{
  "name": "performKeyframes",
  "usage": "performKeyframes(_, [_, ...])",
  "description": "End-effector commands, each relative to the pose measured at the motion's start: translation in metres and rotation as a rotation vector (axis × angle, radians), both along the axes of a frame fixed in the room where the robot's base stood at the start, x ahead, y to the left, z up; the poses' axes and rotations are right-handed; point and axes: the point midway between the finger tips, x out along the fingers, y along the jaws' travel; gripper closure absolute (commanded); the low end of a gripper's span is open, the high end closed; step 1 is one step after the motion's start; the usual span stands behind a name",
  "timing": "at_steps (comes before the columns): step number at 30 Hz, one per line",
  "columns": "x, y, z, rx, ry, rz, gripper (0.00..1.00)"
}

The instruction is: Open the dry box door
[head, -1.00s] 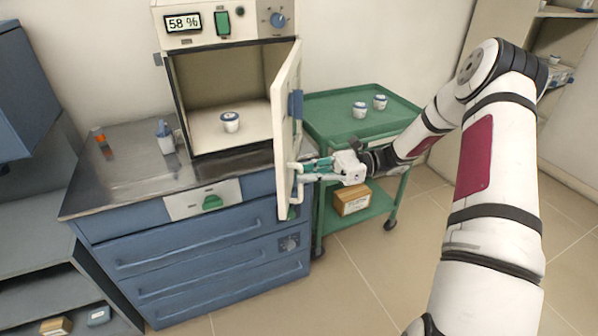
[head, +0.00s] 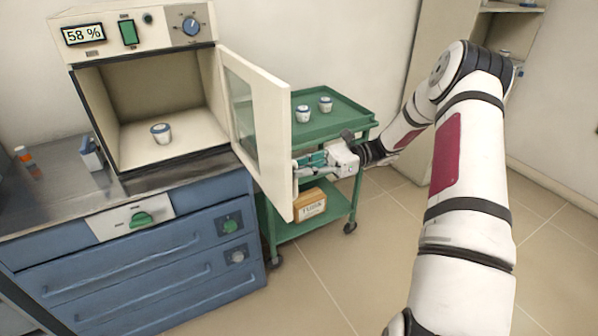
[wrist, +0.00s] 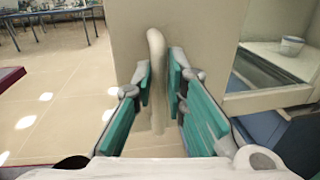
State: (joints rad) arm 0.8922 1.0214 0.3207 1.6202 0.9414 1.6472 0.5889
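The dry box (head: 170,48) is a cream cabinet with a 58 % display, on the bench at the left in the head view. Its door (head: 273,105), with a glass pane, stands wide open, swung out to the right. The interior shows, with one small lidded cup (head: 161,133) on its floor. My gripper (head: 298,165) is at the outer face of the door, near its free edge. In the wrist view its teal fingers (wrist: 160,85) close around the door's curved handle (wrist: 157,70), one on each side. The handle is mostly hidden in the head view.
A green cart (head: 330,122) with two cups stands just behind and right of the door, with a wooden box (head: 310,205) on its lower shelf. The blue drawer bench (head: 140,260) is below the dry box. Floor (head: 350,270) in front of the cart is clear.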

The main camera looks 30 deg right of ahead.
Motion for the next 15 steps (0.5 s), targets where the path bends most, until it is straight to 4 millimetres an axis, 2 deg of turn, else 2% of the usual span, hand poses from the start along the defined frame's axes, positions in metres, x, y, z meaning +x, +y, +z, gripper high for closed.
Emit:
performKeyframes(1, [0.0133,0.0007,0.0042,-0.003,-0.019,-0.026,1.0])
performKeyframes(11, [0.0135,0.0008,0.0044,-0.003,-0.019,-0.025,1.0])
performKeyframes(12, [0.0135,0.0009,0.0044,-0.003,-0.019,-0.025,0.8])
performKeyframes(14, [0.0137,0.0006,0.0045,-0.003,-0.019,-0.026,0.68])
performKeyframes(15, [0.0134,0.0005,0.0044,-0.003,-0.019,-0.026,0.68])
